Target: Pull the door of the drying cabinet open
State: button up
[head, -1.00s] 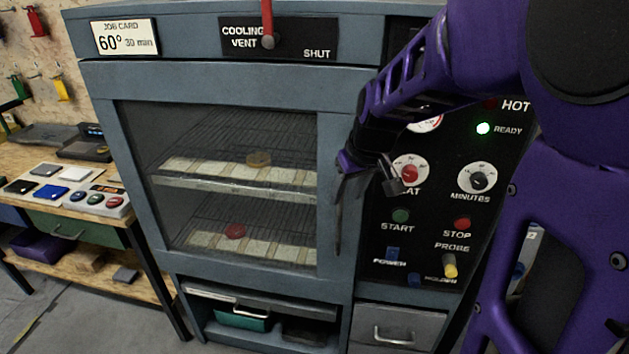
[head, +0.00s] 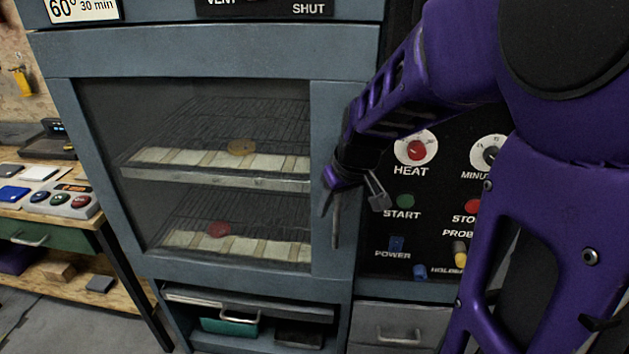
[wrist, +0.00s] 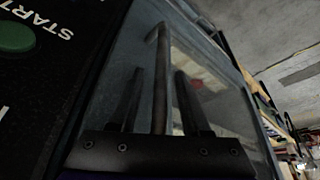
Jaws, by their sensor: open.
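The drying cabinet (head: 205,62) is blue-grey, and its glazed door (head: 330,120) is shut. The door handle (head: 336,228) is a thin upright bar on the door's right side. My gripper (head: 331,200) is in front of it and hides its upper part in the head view. In the wrist view, the handle (wrist: 160,95) runs between the two fingers of my gripper (wrist: 159,75), which are apart. Dark gaps show on both sides of the bar, so the fingers do not appear to touch it.
The control panel (head: 390,225), with knobs and buttons, is right of the door, close to my gripper. A drawer (head: 400,318) and an open shelf lie below. A workbench (head: 80,232) stands left.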

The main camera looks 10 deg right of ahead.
jog(key=shift+c, duration=0.2)
grip_shut()
dwell(1.1)
